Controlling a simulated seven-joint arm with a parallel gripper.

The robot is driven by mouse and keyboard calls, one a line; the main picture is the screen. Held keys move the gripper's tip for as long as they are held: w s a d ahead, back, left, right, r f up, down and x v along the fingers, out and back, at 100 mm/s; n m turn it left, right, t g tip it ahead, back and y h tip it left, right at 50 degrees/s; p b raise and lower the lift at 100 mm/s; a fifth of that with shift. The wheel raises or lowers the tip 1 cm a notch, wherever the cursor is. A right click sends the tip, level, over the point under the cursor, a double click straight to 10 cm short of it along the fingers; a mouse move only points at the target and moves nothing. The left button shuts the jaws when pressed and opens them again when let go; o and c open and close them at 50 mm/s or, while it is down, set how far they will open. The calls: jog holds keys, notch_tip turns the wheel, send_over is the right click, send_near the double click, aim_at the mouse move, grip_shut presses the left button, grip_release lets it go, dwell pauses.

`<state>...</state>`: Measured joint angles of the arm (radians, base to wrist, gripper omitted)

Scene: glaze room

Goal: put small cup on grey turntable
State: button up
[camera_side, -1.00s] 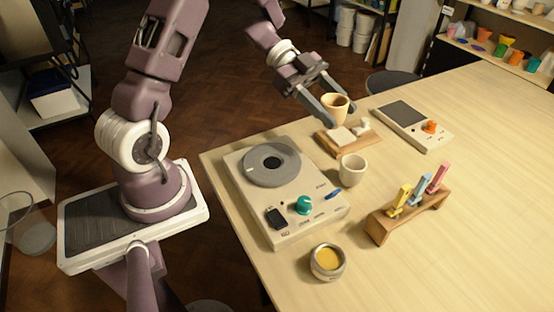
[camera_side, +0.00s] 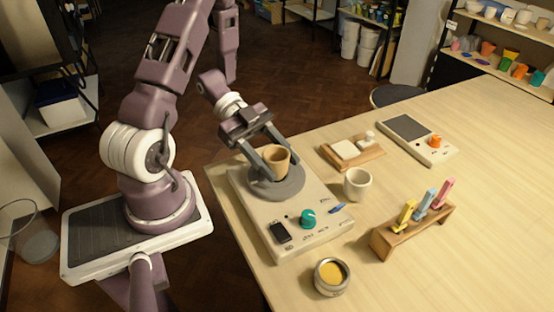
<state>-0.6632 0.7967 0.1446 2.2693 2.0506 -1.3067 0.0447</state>
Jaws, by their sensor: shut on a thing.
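A small tan cup (camera_side: 276,163) is upright between the fingers of my gripper (camera_side: 282,166), which is shut on it. The cup is over the middle of the grey turntable (camera_side: 290,188), the round disc on top of a cream control box (camera_side: 262,213). I cannot tell whether the cup's base touches the disc. The cup and fingers hide the disc's centre. A second cup, whitish (camera_side: 357,184), stands on the table to the right of the box.
A wooden board with pale blocks (camera_side: 352,151) and a scale-like device (camera_side: 417,138) lie behind. A wooden rack with coloured tools (camera_side: 411,229) stands right. A jar of yellow glaze (camera_side: 331,277) is in front. The table's right side is clear.

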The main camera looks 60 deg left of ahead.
jog(key=o, duration=1.5)
jog(key=shift+f, duration=0.1)
